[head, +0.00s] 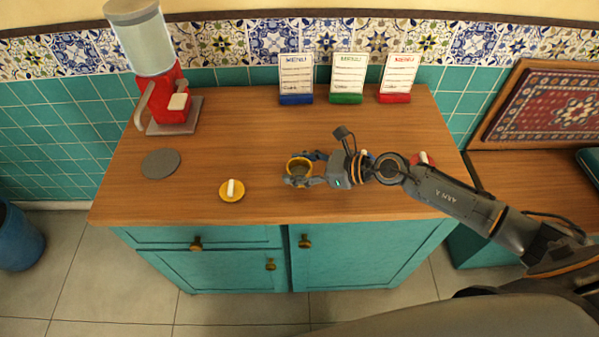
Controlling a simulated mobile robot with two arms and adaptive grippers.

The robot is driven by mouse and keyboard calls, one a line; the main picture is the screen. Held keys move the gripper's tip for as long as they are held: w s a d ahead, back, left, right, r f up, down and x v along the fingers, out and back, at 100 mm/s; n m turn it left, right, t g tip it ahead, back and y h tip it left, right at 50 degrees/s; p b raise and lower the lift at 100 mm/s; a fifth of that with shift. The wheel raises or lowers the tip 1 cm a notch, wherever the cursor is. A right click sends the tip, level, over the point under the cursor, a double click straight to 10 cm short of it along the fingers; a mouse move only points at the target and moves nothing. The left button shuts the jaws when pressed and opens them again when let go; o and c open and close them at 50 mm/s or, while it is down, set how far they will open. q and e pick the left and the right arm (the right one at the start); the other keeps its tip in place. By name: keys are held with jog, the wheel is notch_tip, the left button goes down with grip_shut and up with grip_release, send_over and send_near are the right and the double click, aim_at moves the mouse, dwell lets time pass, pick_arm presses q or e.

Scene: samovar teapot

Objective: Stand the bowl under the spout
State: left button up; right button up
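A small bowl (300,163) with a yellow rim is at the middle of the wooden counter, toward the front. My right gripper (298,170) reaches in from the right with one finger on the near side of the bowl and one on the far side, and looks shut on it. The fingers hide part of its wall. I cannot tell whether the bowl touches the counter. A red dispenser (173,88) with a clear tank stands at the back left; its spout is small and hard to make out. My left gripper is out of view.
A grey disc (160,163) lies in front of the dispenser. A yellow dish (231,196) with a white upright piece sits left of the bowl. A red dish (423,160) is partly behind my arm. Blue, green and red card stands (346,75) line the back.

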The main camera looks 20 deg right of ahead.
jog(key=c, duration=0.8)
jog(key=shift+r, duration=0.65)
jog(key=s+r+p, duration=0.1)
jog(key=s+r, duration=0.3)
jog(key=s+r+p, duration=0.1)
jog(key=s+r, duration=0.3)
jog(key=s, duration=0.1)
jog(key=s+r+p, duration=0.1)
jog(key=s+r, duration=0.2)
jog(key=s, duration=0.2)
jog(key=shift+d+r, duration=0.25)
jog(key=shift+r, duration=0.15)
